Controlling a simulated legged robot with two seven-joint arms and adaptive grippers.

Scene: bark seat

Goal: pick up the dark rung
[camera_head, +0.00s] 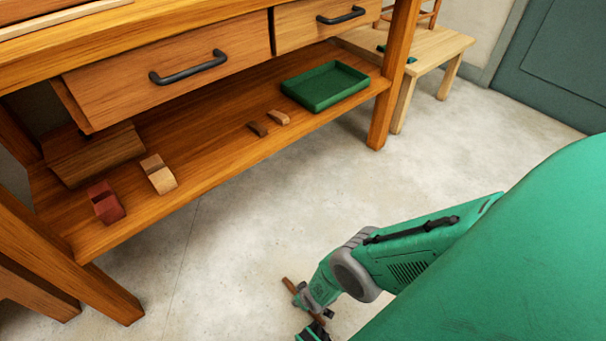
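A brown, rod-like piece (289,285), which looks like the dark rung, is low in the view over the pale floor. My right gripper (314,324) is at this piece and covers its middle, with an end showing at the upper left. I cannot tell whether the fingers are closed on it or whether it touches the floor. The fingertips are small and partly cut off by the bottom edge. My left gripper is out of view.
A wooden bench stands at the left, its lower shelf (205,160) holding a green tray (325,86), two small wooden pieces (258,128), and several blocks. A bench leg (392,85) and light wooden stool (432,48) stand beyond. The floor (240,245) between is clear.

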